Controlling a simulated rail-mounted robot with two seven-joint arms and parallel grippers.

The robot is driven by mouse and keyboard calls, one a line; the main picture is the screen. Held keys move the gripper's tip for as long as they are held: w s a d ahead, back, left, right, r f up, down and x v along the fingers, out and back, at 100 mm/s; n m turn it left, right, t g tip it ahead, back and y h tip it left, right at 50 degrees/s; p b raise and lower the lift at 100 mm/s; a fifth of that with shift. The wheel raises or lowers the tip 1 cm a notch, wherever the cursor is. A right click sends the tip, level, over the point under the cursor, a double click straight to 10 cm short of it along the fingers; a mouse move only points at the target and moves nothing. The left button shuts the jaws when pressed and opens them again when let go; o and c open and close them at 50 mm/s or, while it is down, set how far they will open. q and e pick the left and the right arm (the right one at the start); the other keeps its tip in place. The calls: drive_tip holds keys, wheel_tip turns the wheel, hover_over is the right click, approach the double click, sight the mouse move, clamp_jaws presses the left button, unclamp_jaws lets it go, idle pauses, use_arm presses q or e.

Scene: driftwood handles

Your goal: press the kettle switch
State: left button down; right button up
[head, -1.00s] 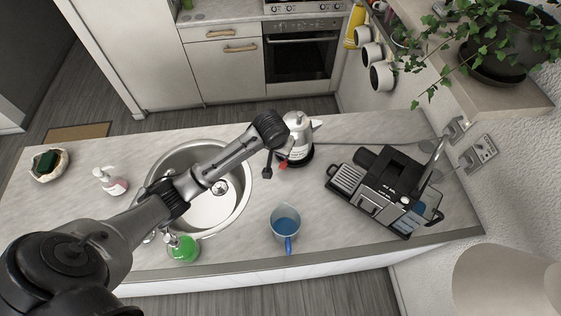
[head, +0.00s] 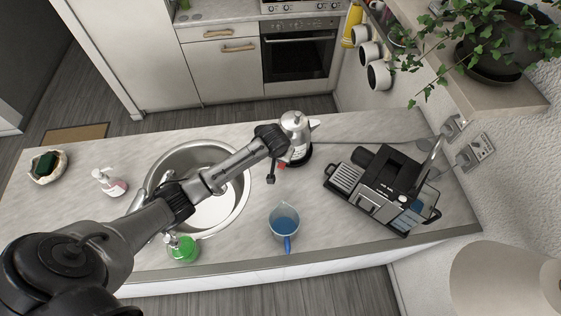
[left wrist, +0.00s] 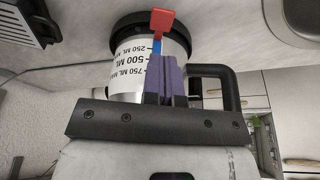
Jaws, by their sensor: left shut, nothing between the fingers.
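The silver kettle (head: 293,123) stands on its black base at the back of the counter, right of the sink. Its red switch (left wrist: 161,21) shows whole in the left wrist view, at the kettle's dark bottom rim. The fingertips end just short of the red switch in the picture; contact cannot be told. My right gripper is not in view.
A blue-filled jug (head: 285,222) stands at the counter's front. A black coffee machine (head: 385,188) is to the right. The sink (head: 225,212), a green soap bottle (head: 183,248) and a pink-labelled bottle (head: 108,182) lie left. Bare counter separates the kettle and jug.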

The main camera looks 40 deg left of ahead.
sight(282, 165)
use_arm(q)
drive_tip(key=x, duration=0.2)
drive_tip(key=s+x, duration=0.1)
drive_tip(key=x, duration=0.1)
drive_tip(key=shift+w+d+f, duration=0.1)
drive_tip(key=shift+f, duration=0.65)
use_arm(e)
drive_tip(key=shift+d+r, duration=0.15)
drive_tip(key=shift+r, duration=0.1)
